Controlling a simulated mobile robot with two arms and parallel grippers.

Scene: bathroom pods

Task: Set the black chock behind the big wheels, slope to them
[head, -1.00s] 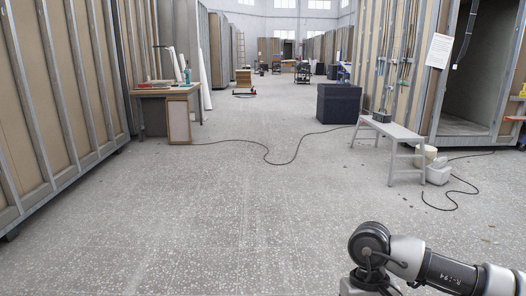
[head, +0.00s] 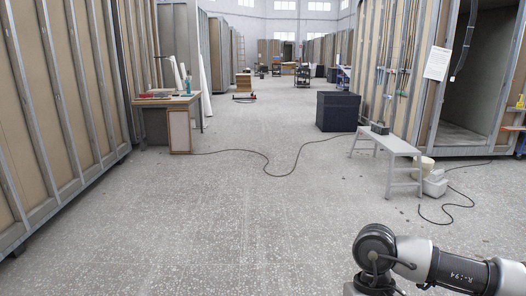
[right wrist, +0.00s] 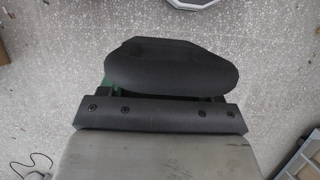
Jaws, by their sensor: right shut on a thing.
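In the right wrist view, a black, rounded, wedge-like thing (right wrist: 172,65), which looks like the chock, sits at the front of my right gripper (right wrist: 160,95). The gripper is shut on it; the fingertips are mostly hidden. A bit of green shows at the chock's left edge. Speckled floor lies below; the height above it is hard to tell. In the head view only my right arm shows at the lower right; its gripper and the chock are out of that frame. My left gripper is in neither view. I cannot make out the big wheels.
Open concrete floor (head: 200,220) lies ahead. A grey bench (head: 393,146) stands at right, with a white tub (head: 436,184) and a black cable beside it. A dark box (head: 338,111) and a wooden workbench (head: 165,100) stand farther off. Pod walls line both sides.

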